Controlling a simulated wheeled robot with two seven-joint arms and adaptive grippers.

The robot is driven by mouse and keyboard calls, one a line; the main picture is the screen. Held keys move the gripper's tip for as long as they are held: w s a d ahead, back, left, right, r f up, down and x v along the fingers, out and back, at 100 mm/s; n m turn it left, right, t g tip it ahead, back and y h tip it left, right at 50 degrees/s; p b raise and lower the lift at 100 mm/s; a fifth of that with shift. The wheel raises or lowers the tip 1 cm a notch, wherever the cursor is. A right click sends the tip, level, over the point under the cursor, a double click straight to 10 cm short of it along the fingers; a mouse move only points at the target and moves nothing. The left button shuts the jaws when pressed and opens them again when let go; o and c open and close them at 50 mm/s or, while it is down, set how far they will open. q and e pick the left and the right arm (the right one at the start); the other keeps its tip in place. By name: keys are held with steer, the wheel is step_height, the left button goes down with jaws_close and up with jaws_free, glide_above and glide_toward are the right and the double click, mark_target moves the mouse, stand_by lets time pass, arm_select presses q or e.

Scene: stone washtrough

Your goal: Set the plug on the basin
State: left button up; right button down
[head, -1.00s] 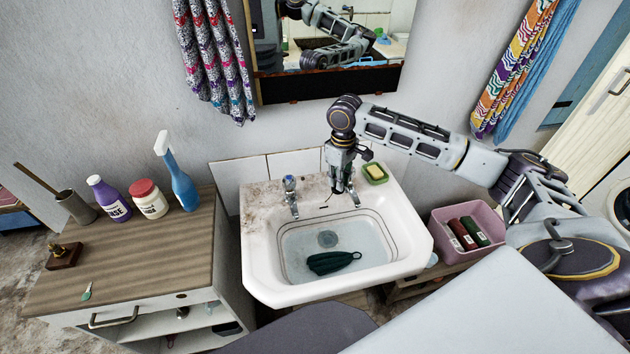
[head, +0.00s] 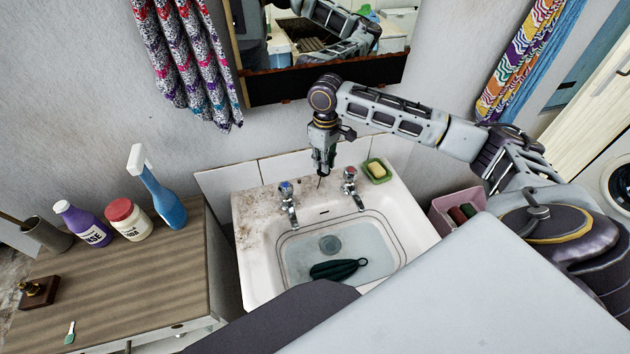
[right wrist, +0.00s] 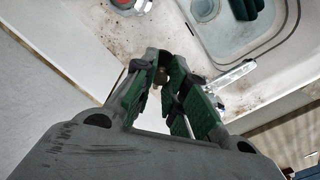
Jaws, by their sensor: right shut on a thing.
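The white basin (head: 250,240) has a stained back ledge with two taps and clear water in its bowl. My right gripper (head: 321,170) is over the back ledge, between the left tap (head: 287,198) and the right tap (head: 350,186). In the right wrist view its fingers (right wrist: 165,95) are shut on a small brownish thing, the plug (right wrist: 162,76), mostly hidden by the fingers. A thin dark bit shows below the fingertips in the head view; whether it touches the ledge I cannot tell. My left gripper is not in view.
A green soap dish (head: 376,171) sits on the ledge's right. A wooden cabinet (head: 130,270) with bottles stands left; a pink bin (head: 440,215) stands right.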

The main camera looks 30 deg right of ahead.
mark_target(321, 173)
steer(key=shift+s+a+r, duration=0.1)
steer(key=shift+a+r, duration=0.15)
steer(key=shift+s+a+r, duration=0.35)
steer(key=shift+s+a, duration=0.1)
steer(key=shift+a, duration=0.1)
steer(key=shift+w+d+f, duration=0.1)
steer(key=shift+d+f, duration=0.1)
steer(key=shift+f, duration=0.6)
step_height(321, 173, down, 4)
steer(key=shift+a+f, duration=0.1)
steer(key=shift+f, duration=2.3)
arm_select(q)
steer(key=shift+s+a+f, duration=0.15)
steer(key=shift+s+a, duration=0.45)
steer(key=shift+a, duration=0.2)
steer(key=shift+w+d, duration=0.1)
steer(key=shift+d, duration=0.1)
arm_select(e)
steer(key=shift+f, duration=0.1)
